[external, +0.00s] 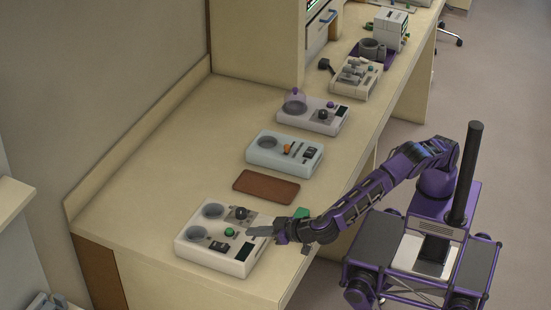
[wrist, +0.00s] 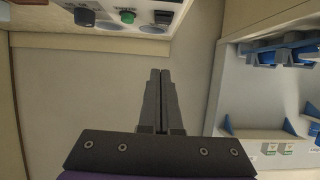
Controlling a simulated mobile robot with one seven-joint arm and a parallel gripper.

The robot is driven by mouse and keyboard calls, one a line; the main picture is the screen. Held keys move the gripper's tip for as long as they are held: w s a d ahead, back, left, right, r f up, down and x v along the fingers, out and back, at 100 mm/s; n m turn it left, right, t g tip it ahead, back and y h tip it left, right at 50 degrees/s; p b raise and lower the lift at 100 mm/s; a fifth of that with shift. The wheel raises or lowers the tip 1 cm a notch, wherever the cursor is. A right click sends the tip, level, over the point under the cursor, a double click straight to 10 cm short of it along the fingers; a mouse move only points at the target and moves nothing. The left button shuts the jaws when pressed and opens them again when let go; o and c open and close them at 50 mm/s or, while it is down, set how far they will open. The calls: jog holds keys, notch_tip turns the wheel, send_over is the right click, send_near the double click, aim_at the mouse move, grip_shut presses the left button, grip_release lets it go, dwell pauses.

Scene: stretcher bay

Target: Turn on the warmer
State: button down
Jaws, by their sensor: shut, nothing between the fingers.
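A white device (external: 212,256) stands on the counter at the front. It has two round wells, a black knob (external: 241,213), a green button (external: 229,232), a black switch (external: 223,247) and a dark display. No label is readable, so I cannot tell for sure that it is the warmer. Its edge with the black knob (wrist: 85,17), green button (wrist: 127,16) and black switch (wrist: 163,17) shows at the top of the wrist view. My gripper (external: 252,232) is shut and empty, at the device's right side. In the wrist view my fingertips (wrist: 160,72) are apart from the controls.
A brown mat (external: 266,187) lies behind the white device.

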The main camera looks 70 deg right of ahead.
jog(key=p, duration=0.2)
send_over(227, 246)
jog(key=s, duration=0.1)
notch_tip(227, 246, down, 4)
jog(key=shift+s+r, duration=0.15)
jog(key=shift+r, duration=0.05)
notch_tip(227, 246, down, 3)
jog(key=shift+a+f, duration=0.1)
jog(key=shift+s+f, duration=0.1)
jog(key=shift+f, duration=0.4)
jog(key=shift+f, duration=0.1)
jog(key=f+b, duration=0.1)
jog(key=b, duration=0.3)
jog(key=shift+s+f, duration=0.15)
jog(key=shift+f, duration=0.15)
jog(key=shift+r+p, duration=0.4)
jog(key=shift+p, duration=0.05)
jog(key=shift+r, duration=0.8)
